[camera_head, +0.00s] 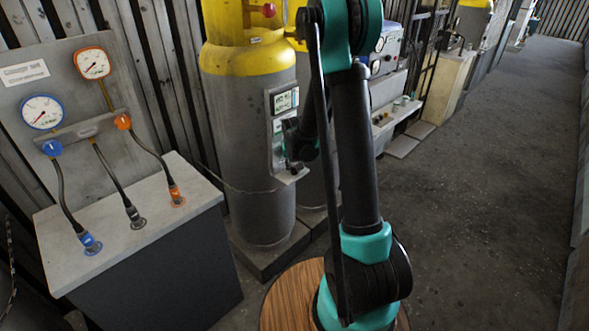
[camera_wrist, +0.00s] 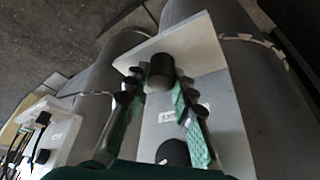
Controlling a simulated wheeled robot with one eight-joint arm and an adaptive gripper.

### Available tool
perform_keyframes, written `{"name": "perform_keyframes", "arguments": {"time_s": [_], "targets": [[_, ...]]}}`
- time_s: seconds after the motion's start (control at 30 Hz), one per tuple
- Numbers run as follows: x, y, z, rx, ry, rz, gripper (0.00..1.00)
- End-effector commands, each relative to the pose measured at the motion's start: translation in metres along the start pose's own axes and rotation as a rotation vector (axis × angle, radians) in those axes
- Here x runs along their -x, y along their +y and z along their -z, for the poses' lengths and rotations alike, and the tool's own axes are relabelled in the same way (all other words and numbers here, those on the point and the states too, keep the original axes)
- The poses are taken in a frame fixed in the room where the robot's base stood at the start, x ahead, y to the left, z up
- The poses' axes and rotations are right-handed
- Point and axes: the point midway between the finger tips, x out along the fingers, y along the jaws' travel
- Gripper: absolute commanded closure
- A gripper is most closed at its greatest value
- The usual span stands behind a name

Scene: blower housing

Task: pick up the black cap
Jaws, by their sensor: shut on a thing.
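The black cap (camera_wrist: 161,68) is a short dark cylinder in the wrist view, in front of a pale plate (camera_wrist: 205,52). My gripper (camera_wrist: 157,84) has its two green-padded fingers on either side of the cap and is shut on it. I cannot tell whether the cap still touches the plate. In the head view my gripper (camera_head: 293,140) is at the grey panel (camera_head: 283,112) on the yellow-topped cylinder.
A second dark round part (camera_wrist: 173,153) shows low in the wrist view, close to my fingers. Grey gas cylinders (camera_head: 238,150) stand behind the panel. A gauge bench (camera_head: 130,225) with hoses is at left. The floor at right is clear.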

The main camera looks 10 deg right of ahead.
Motion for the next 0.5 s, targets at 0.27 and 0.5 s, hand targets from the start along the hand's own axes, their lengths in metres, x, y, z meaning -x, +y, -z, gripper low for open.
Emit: {"name": "perform_keyframes", "arguments": {"time_s": [0.27, 0.5], "targets": [[0.026, 0.0, 0.01, 0.0, 0.0, 0.0, 0.95], [0.048, 0.0, -0.037, 0.002, 0.0, 0.0, 0.95]]}}
